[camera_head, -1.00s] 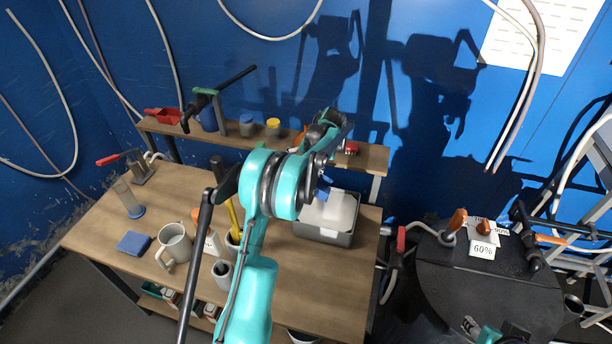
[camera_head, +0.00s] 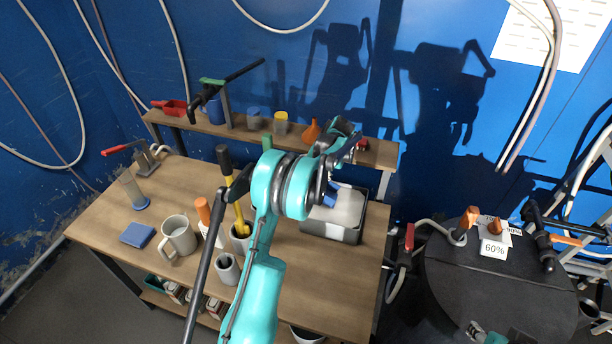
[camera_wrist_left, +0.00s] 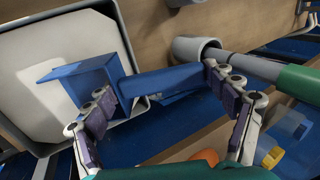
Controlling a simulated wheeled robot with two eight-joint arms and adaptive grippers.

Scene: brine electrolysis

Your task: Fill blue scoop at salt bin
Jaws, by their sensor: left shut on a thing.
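The salt bin (camera_head: 353,236) is a dark grey box with pale contents at the right end of the wooden bench. My left gripper (camera_head: 332,180) is over it, shut on the blue scoop (camera_head: 329,197), which the arm partly hides. In the left wrist view, the left gripper (camera_wrist_left: 160,84) has its fingers at the handle of the blue scoop (camera_wrist_left: 170,81). The scoop's box-shaped end overlaps the white inside of the salt bin (camera_wrist_left: 128,45); I cannot tell whether it touches the salt. I see no salt on the scoop. My right gripper (camera_head: 474,328) shows partly at the bottom right edge.
A shelf (camera_head: 235,131) behind the bin carries a red scoop (camera_head: 170,107), an orange funnel (camera_head: 312,131) and jars. A mug (camera_head: 178,236), grey cups and a blue pad (camera_head: 138,235) stand left of the arm.

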